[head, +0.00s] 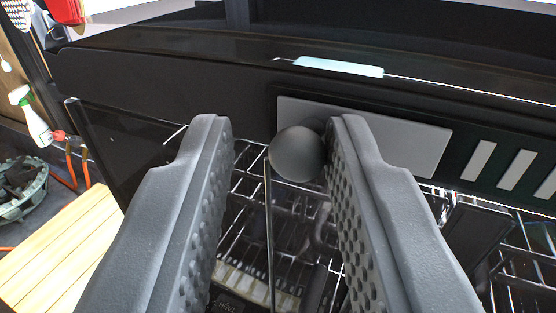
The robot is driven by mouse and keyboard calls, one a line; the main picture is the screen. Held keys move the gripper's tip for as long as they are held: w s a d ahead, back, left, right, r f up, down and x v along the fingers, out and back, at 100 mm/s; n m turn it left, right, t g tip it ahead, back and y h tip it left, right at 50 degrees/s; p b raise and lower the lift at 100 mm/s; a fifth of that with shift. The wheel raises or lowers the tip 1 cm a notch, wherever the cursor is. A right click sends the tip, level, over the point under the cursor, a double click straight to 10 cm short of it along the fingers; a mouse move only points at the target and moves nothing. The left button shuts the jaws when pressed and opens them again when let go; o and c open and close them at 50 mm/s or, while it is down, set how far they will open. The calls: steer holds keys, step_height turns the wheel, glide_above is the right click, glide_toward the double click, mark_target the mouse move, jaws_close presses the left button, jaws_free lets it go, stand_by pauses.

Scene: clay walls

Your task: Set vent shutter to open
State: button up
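The vent shutter (410,138) is a flat grey plate set in a dark panel. A round dark grey knob (297,154) stands in front of its left part. Several pale slots (515,170) show in the panel to the right of the plate. My gripper (280,135) is open, with one finger on each side of the knob. The right finger is close against the knob, and I cannot tell if they touch. A clear gap lies between the left finger and the knob. The right finger hides part of the plate.
A wire rack (290,225) lies below and behind the fingers. A dark ledge with a pale blue strip (338,67) runs above the panel. At the left are a wooden surface (62,250), a spray bottle (32,118) and a grey-green basket (22,185).

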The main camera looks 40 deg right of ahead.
steer(key=shift+f, duration=0.15)
steer(key=shift+a, duration=0.1)
steer(key=shift+s+a, duration=0.2)
steer(key=shift+s, duration=0.1)
steer(key=b+v, duration=0.3)
steer(key=v, duration=1)
